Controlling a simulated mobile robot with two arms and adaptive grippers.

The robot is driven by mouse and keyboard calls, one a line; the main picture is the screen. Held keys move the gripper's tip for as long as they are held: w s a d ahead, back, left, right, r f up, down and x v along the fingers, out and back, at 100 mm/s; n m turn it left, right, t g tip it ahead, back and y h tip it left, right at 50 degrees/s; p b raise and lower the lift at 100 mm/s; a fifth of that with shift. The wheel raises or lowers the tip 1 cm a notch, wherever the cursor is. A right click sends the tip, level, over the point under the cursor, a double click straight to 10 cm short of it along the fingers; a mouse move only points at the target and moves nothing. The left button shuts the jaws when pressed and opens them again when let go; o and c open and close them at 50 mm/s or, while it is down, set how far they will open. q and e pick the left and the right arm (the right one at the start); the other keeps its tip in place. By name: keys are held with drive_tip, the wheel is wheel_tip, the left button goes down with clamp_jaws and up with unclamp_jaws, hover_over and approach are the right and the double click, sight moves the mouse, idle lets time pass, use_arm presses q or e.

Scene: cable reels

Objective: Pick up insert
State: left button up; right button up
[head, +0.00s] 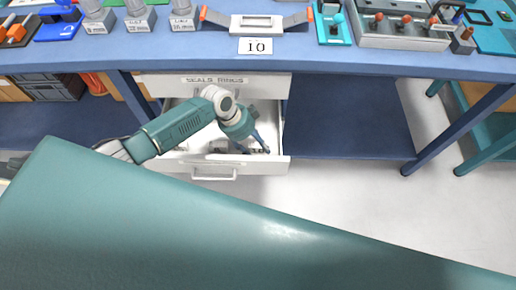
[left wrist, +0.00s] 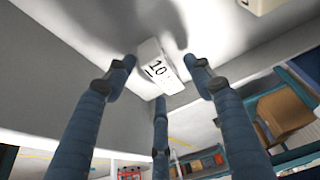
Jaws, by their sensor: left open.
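A white insert (left wrist: 160,68) marked "10" lies in an open white drawer (head: 201,163) under the workbench. In the left wrist view it sits against the drawer's inner wall. My left gripper (head: 262,143) reaches down into the drawer. In the left wrist view its blue fingers (left wrist: 162,72) are open and spread, with the insert between and just beyond the tips. I cannot tell whether any finger touches it. In the head view the insert is too small and too covered by the fingers to make out surely. My right gripper is not in view.
The blue workbench (head: 130,60) overhangs the drawer and carries several fixtures and a "10" sign (head: 255,46). A closed-looking drawer front labelled "SEALS RINGS" (head: 214,80) is above. Another pale object (left wrist: 262,5) lies in the drawer. Floor at right is clear.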

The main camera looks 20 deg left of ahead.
use_arm(q)
drive_tip(key=c, duration=1.3)
drive_tip(key=shift+r, duration=0.15)
